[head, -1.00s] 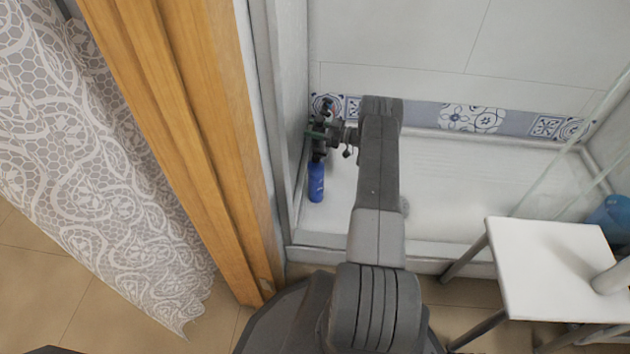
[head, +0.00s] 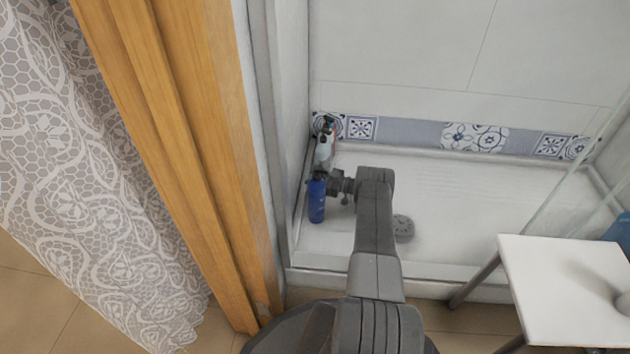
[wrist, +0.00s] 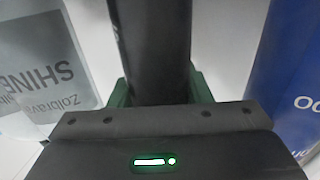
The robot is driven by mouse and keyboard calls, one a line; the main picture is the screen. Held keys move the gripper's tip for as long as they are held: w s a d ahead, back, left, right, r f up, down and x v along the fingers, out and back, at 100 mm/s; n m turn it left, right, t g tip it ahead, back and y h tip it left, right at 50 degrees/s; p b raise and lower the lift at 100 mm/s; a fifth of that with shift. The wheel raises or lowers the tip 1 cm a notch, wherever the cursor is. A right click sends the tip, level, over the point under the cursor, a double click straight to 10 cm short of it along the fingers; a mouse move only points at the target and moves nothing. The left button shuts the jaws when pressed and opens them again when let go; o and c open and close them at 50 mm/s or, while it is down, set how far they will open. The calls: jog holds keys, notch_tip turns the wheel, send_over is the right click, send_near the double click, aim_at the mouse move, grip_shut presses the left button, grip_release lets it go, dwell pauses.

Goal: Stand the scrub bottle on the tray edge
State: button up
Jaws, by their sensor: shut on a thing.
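My gripper (head: 326,177) is in the left corner of the shower, between a pale spray bottle and a blue bottle. In the wrist view its green fingers (wrist: 160,90) are shut on a dark cylindrical bottle (wrist: 152,45), upright in that picture. The white shower tray (head: 470,190) has a raised front edge (head: 330,262), nearer the camera than the gripper.
The blue bottle (head: 316,205) stands close in front of my gripper, at right in the wrist view (wrist: 290,80). The pale spray bottle (head: 323,152) is behind, at left in the wrist view (wrist: 35,75). A drain cover (head: 403,226) and white stool (head: 570,280) are rightward.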

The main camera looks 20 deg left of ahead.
jog(key=shift+r, duration=0.1)
jog(key=o, duration=1.2)
jog(key=d+p, duration=0.1)
jog(key=d, duration=0.6)
jog(key=shift+w+d, duration=0.2)
jog(key=shift+d, duration=0.05)
